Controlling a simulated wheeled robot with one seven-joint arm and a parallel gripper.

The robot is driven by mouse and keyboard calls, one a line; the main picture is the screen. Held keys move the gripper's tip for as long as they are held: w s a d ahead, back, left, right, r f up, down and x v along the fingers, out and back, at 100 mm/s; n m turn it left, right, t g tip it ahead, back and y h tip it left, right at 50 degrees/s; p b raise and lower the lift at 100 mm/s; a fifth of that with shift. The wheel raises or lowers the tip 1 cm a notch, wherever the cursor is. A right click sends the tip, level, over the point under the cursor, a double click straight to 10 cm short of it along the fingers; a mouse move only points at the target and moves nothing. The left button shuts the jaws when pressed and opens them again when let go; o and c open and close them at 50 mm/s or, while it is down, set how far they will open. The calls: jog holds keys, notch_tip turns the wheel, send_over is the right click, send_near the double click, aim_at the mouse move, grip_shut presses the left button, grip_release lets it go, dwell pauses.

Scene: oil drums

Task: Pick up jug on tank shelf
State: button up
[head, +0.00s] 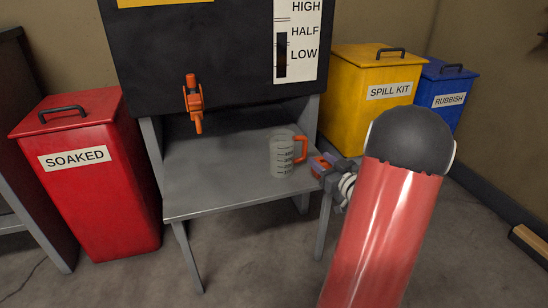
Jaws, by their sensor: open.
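The jug (282,157) is a clear measuring jug with dark graduation marks and an orange handle on its right side. It stands upright on the grey tank shelf (205,188), towards the shelf's right side. My gripper (318,165) is at the shelf's right edge, just right of the jug's handle. It is open. Its fingers are small and partly hidden, so I cannot tell whether they touch the handle or surround it. My red arm link covers the lower right of the view.
The dark tank (215,60) with an orange tap (194,103) and a level gauge (296,42) hangs over the shelf. A red SOAKED bin (85,190) stands left. A yellow SPILL KIT bin (365,90) and a blue RUBBISH bin (450,95) stand right.

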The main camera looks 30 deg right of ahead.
aim_at(306, 146)
jog(key=w, duration=0.7)
jog(key=shift+w+d+r, duration=0.1)
jog(key=shift+d+r, duration=0.05)
jog(key=shift+d, duration=0.2)
jog(key=shift+c, duration=0.2)
grip_shut()
